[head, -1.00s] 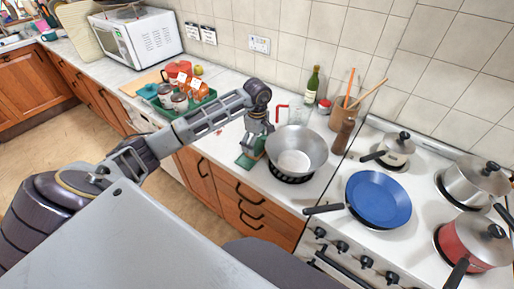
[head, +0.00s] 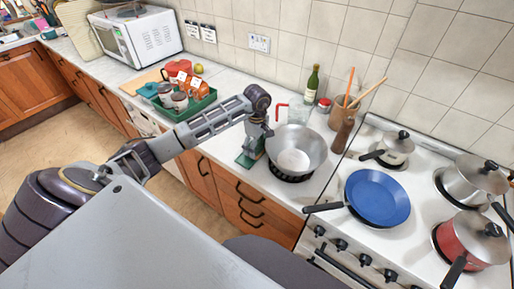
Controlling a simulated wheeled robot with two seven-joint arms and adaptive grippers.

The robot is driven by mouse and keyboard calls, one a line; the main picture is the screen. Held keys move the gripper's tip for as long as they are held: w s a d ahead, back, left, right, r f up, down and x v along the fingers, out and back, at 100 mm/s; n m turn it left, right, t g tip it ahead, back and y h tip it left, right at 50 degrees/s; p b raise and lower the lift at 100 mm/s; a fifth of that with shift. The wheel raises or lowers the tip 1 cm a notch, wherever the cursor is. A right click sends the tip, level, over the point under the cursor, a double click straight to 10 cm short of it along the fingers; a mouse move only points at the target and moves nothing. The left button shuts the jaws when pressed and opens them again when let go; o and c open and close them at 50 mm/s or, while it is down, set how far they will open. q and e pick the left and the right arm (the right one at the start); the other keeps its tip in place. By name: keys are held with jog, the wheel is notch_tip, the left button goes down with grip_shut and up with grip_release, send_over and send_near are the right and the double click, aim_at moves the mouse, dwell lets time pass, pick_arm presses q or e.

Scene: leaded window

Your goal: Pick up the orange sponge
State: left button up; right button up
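I cannot make out an orange sponge for certain. Orange packets with white labels (head: 197,86) show in the green tray (head: 207,101) at the back left. My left gripper (head: 252,148) points down just left of the large metal bowl (head: 298,148), over a green object (head: 247,158) on the counter. The fingers are small and partly merge with that green object, so I cannot tell whether they are open or shut, or touching it. My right gripper is not in view.
A red-handled clear jug (head: 290,115), a green bottle (head: 312,83) and a utensil pot (head: 342,110) stand behind the bowl. The stove at right holds a blue pan (head: 378,198) and several pots. A microwave (head: 140,37) stands at the back left.

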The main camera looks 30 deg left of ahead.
pick_arm(q)
jog(key=shift+r, duration=0.15)
dwell(0.3)
jog(key=shift+r, duration=0.4)
notch_tip(320, 180, up, 17)
jog(key=b, duration=0.2)
jog(key=shift+b, duration=0.3)
dwell(0.4)
jog(key=shift+o, duration=0.6)
jog(key=c, duration=0.4)
jog(key=shift+o, duration=0.2)
